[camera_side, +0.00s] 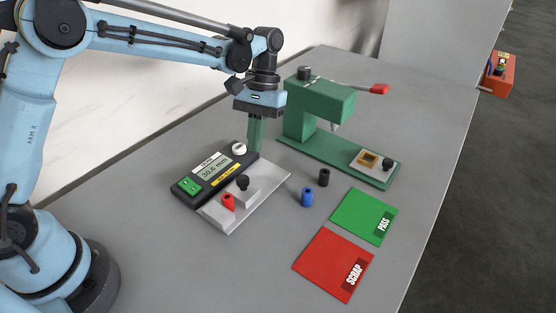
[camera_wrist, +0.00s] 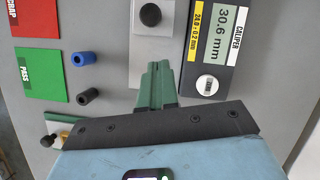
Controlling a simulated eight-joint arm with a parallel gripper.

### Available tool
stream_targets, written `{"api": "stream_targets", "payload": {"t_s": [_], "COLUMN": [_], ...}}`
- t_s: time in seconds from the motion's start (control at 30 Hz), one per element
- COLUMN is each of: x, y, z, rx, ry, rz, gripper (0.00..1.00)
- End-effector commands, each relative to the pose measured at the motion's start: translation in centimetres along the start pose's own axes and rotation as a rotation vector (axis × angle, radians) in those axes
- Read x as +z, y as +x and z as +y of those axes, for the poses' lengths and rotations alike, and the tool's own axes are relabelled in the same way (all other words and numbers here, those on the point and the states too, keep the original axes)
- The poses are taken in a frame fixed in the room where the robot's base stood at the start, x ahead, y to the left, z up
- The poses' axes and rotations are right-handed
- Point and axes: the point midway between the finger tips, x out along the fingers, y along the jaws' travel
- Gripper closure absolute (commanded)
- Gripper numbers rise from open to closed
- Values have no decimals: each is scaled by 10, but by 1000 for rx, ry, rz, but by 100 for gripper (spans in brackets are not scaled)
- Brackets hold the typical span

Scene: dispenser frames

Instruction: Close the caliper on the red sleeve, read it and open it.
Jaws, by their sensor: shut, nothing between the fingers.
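The caliper (camera_side: 214,172) is a black body with a lit display reading 30.6 mm, a green button and a white round button; its display also shows in the wrist view (camera_wrist: 227,32). Beside it is a pale grey plate (camera_side: 262,196) carrying a block with a black knob (camera_side: 243,182), which also shows in the wrist view (camera_wrist: 150,14). The red sleeve (camera_side: 228,202) is on the plate, near the block; whether they touch is unclear. It is outside the wrist view. My gripper (camera_side: 256,148) is shut and empty, pointing down near the white-button end of the caliper (camera_wrist: 156,66).
A green press (camera_side: 318,105) with a red-tipped lever stands behind my gripper.

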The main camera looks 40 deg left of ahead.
Motion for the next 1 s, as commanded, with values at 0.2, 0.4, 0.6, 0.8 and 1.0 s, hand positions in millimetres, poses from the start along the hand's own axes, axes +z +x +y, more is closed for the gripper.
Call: {"api": "stream_targets", "payload": {"t_s": [0.2,0.4,0.6,0.8,1.0], "x": [-1,-1,0,21,59], "y": [-38,-62,-73,-76,-71], "z": [0,0,0,4,8], "rx": [0,1,0,-10,-14], "ry": [-1,-1,-1,-3,-4], "rz": [1,1,4,71,209], "gripper": [100,100,86,56,46]}}
